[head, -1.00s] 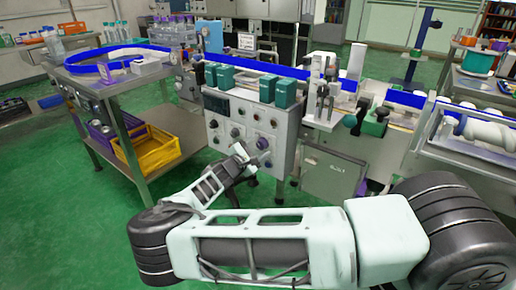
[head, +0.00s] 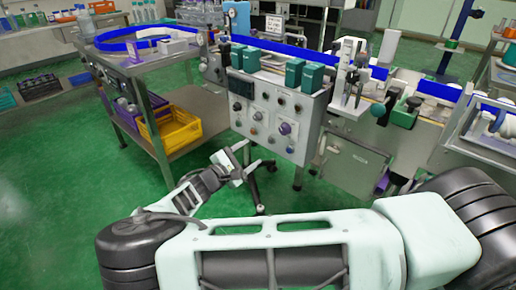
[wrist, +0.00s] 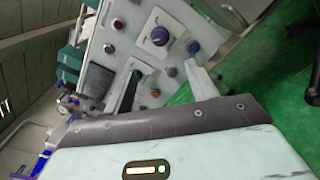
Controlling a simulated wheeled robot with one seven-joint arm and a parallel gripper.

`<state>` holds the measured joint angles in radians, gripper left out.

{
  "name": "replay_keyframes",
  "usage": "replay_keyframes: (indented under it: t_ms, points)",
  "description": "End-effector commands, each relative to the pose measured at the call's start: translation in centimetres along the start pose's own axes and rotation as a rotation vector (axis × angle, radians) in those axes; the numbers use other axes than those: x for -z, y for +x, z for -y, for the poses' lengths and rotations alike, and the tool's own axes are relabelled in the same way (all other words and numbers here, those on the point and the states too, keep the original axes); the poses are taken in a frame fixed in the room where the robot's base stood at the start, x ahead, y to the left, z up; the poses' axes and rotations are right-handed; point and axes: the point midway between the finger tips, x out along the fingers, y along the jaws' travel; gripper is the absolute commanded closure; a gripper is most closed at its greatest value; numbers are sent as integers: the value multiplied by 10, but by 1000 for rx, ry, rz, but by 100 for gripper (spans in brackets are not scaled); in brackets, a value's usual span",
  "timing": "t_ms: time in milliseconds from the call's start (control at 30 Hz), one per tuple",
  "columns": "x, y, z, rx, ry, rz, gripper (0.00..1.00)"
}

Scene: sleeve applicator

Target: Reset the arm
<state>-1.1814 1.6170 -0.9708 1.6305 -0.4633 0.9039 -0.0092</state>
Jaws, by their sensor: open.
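My gripper (head: 255,155) is open and empty in the head view, low in front of the control panel (head: 268,138), with a gap between them. In the wrist view the two fingers of my gripper (wrist: 168,85) stand apart with nothing between them. The panel (wrist: 133,60) fills the upper middle of the wrist view and is tilted there. A large purple knob (head: 285,128) sits on the panel's right side; the purple knob also shows in the wrist view (wrist: 159,36), beyond the fingers. Smaller dark, red and orange knobs surround it.
A metal cart (head: 150,72) with a yellow crate (head: 175,138) on its lower shelf stands left of the panel. A grey cabinet box (head: 345,165) is at right. Several green boxes (head: 295,72) top the panel. Green floor (head: 60,200) is free at left.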

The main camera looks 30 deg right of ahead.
Motion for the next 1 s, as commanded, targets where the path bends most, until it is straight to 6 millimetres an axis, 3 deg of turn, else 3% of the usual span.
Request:
replay_keyframes:
  t_ms: [167,667,833,1000]
  points:
    - [0,-9,0,0,0,1,43]
    - [-1,-8,1,7,1,0,43]
    - [-11,-3,24,159,13,-24,43]
    - [-32,-17,70,480,42,-95,43]
